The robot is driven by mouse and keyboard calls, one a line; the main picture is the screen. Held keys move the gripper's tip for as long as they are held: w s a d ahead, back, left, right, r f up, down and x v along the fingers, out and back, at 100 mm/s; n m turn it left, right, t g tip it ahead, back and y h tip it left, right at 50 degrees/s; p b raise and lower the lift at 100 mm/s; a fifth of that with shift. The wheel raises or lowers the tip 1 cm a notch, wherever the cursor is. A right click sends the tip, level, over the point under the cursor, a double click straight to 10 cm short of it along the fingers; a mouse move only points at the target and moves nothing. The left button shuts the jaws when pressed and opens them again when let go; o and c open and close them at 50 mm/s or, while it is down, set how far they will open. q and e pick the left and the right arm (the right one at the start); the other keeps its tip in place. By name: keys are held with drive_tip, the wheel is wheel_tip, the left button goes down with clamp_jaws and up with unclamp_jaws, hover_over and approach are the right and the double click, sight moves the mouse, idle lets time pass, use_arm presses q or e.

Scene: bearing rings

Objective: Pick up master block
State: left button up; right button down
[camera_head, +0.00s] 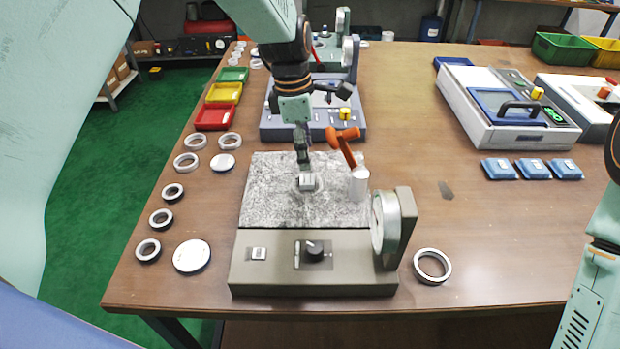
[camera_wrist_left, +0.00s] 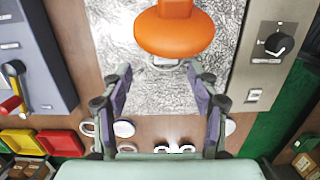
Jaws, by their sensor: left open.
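A small silvery block (camera_head: 306,182), which looks like the master block, sits on the speckled grey granite plate (camera_head: 270,205) of the near gauge stand. My left gripper (camera_head: 303,160) points down just above it and overlaps it in the head view. In the wrist view the left gripper (camera_wrist_left: 160,76) has its two fingers apart with nothing clamped between them. A silvery piece (camera_wrist_left: 166,65) shows between the fingertips, partly hidden by an orange knob (camera_wrist_left: 174,34). Contact with the block cannot be told. My right arm shows at the right edge, its gripper out of view.
The orange-topped lever (camera_head: 344,143) on a white post (camera_head: 359,183) stands close right of my left gripper. A round dial gauge (camera_head: 386,222) stands at the plate's right. Several rings and discs lie left of the stand. The table right of the stand is mostly clear.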

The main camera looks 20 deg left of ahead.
sight(307, 179)
use_arm(q)
drive_tip(key=shift+s+a+f, duration=0.25)
drive_tip(key=shift+s+f, duration=0.3)
drive_tip(key=shift+s, duration=0.1)
drive_tip(key=f, duration=0.1)
drive_tip(key=d+f, duration=0.1)
drive_tip(key=f, duration=0.1)
drive_tip(key=w+f+b, duration=0.1)
drive_tip(key=f, duration=0.1)
drive_tip(key=shift+d+f, duration=0.1)
drive_tip(key=shift+d, duration=0.05)
drive_tip(key=shift+s+f, duration=0.1)
drive_tip(key=shift+s, duration=0.1)
drive_tip(key=shift+s+a+r, duration=0.25)
drive_tip(key=shift+s+a, duration=0.05)
drive_tip(key=shift+w+d+f, duration=0.2)
drive_tip(key=shift+w+d, duration=0.05)
drive_tip(key=shift+w, duration=0.1)
drive_tip(key=c, duration=0.4)
drive_tip(key=shift+s+a+r, duration=0.1)
drive_tip(key=shift+s+a, duration=0.1)
drive_tip(key=c, duration=0.5)
drive_tip(key=shift+w+d, duration=0.15)
clamp_jaws()
